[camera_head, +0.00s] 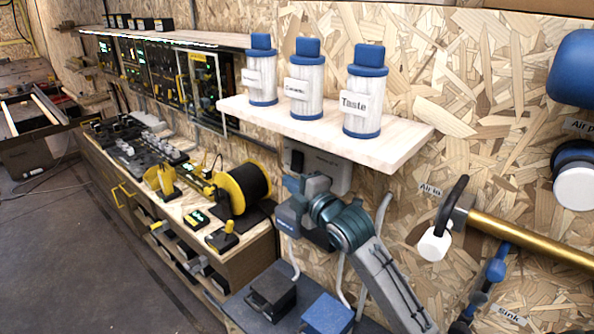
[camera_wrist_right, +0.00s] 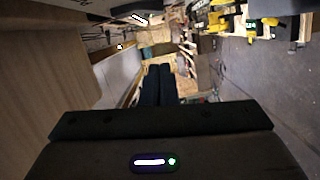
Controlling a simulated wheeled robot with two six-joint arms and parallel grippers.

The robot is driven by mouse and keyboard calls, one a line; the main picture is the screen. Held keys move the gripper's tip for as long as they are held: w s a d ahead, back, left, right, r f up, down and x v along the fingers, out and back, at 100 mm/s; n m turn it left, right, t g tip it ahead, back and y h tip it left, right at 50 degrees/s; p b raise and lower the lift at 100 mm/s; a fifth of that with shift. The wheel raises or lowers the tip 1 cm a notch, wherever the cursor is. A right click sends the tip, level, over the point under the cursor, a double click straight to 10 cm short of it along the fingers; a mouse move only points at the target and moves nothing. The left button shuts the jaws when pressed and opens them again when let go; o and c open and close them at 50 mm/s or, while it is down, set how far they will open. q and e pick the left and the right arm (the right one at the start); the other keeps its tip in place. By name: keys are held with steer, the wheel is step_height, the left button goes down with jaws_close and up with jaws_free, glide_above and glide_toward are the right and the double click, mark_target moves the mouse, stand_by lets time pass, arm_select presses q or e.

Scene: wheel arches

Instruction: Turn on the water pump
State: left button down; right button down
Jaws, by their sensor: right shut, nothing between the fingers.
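A grey box (camera_head: 338,178) is fixed to the chipboard wall under the white shelf, with pale pipes running down below it. My left gripper is not in view.
The white shelf (camera_head: 400,152) above my right gripper holds three blue-capped canisters (camera_head: 363,93). A dark box (camera_head: 271,290) and a blue box (camera_head: 326,315) stand below. A workbench with a yellow-black spool (camera_head: 245,189) is to the left. A brass pipe (camera_head: 530,237) is at right.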

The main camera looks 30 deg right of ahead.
mark_target(296, 162)
steer(key=w+d, duration=0.1)
steer(key=w+d+p, duration=0.2)
steer(key=shift+w+d+f, duration=0.25)
steer(key=shift+w+f, duration=0.05)
steer(key=shift+w, duration=0.15)
